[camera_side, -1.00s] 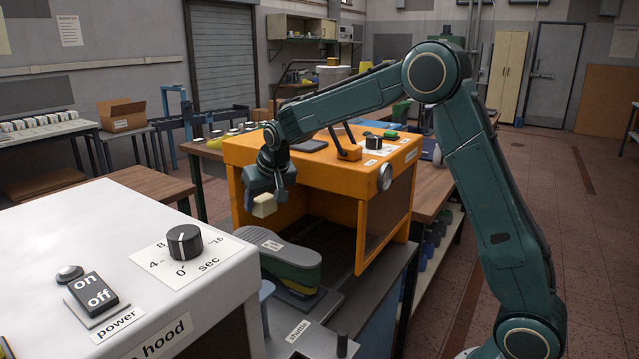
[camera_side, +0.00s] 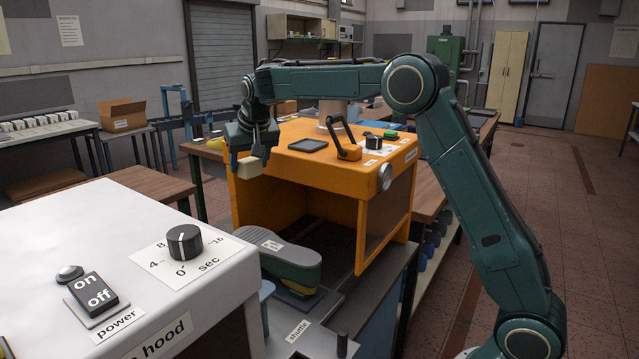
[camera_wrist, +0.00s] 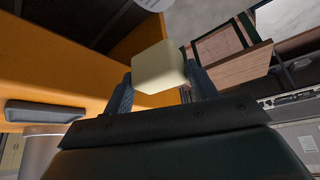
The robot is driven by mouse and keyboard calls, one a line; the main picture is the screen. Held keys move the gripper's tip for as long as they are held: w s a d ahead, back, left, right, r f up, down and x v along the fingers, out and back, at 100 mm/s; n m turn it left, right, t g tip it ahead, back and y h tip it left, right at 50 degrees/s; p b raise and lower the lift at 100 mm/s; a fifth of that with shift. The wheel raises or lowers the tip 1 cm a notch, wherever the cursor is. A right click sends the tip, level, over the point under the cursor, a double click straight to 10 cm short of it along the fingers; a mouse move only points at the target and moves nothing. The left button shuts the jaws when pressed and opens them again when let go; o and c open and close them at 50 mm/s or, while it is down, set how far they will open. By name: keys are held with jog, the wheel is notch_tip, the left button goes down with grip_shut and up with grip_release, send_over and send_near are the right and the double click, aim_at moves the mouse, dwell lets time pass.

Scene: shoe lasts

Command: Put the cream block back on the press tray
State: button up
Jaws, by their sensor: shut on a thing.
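The cream block (camera_side: 249,168) is held between the fingers of my gripper (camera_side: 256,158), which is shut on it. It hangs in the air at the left front of the orange press (camera_side: 330,180), near the height of its top. In the wrist view the cream block (camera_wrist: 158,64) sits between the two dark fingertips of my gripper (camera_wrist: 160,85). A small dark tray (camera_side: 308,145) lies on the press top, to the right of the block and apart from it. It looks empty. The dark tray (camera_wrist: 58,112) also shows at the left in the wrist view.
A black lever with an orange base (camera_side: 349,150), a black knob (camera_side: 374,142) and a green button (camera_side: 390,134) stand on the press top right of the tray. A layered shoe-shaped piece (camera_side: 290,262) lies below the block. A white hood (camera_side: 130,260) fills the front left.

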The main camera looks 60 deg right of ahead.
jog(key=r, duration=0.1)
jog(key=w+r, duration=0.1)
jog(key=r, duration=0.2)
jog(key=shift+w+d, duration=0.2)
jog(key=shift+d, duration=0.15)
jog(key=s+d+r, duration=0.4)
jog(key=d, duration=0.2)
jog(key=s+d+r+n, duration=0.1)
jog(key=s+d+r, duration=0.3)
jog(key=d, duration=0.3)
jog(key=shift+s+r+y, duration=0.25)
jog(key=shift+r+y, duration=0.05)
jog(key=shift+r, duration=0.45)
jog(key=shift+d, duration=0.1)
jog(key=shift+f, duration=2.2)
jog(key=shift+f, duration=0.1)
jog(key=shift+f, duration=1.7)
jog(key=shift+f, duration=0.15)
